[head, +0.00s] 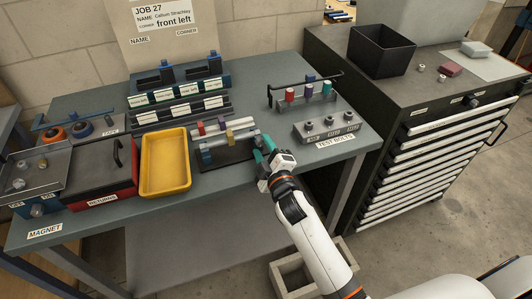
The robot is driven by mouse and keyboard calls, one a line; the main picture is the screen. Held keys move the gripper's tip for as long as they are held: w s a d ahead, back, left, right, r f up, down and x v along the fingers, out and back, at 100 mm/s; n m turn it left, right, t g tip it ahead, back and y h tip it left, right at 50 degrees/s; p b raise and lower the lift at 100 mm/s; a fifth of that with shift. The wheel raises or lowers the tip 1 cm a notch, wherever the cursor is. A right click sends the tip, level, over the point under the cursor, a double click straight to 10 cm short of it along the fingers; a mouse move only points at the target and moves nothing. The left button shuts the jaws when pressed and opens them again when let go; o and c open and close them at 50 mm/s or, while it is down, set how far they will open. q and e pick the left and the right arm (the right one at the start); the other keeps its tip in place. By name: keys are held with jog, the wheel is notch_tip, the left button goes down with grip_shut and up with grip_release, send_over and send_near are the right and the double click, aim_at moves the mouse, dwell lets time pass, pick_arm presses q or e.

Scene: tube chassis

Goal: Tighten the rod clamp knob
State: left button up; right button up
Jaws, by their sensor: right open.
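The clamp fixture (224,142) stands on a dark base plate at the middle front of the grey workbench. It has grey bars with a red part, a blue part and a brass-yellow part (229,137) on them. My right gripper (263,150) has teal fingers and comes in from the lower right. Its fingers are apart at the right end of the fixture, at about bar height. The rod clamp knob cannot be made out clearly; the fingers may hide it. Contact cannot be told. My left gripper is not in view.
A yellow tray (143,188) and a red-sided returns box (133,187) stand left of the fixture. A test bolts block (326,130) and a rack of coloured parts (308,96) stand to the right. Labelled racks (180,88) stand behind. A drawer cabinet (400,160) bounds the right.

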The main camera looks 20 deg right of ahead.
jog(key=s+b, duration=0.2)
jog(key=s, duration=1)
jog(key=shift+d, duration=0.25)
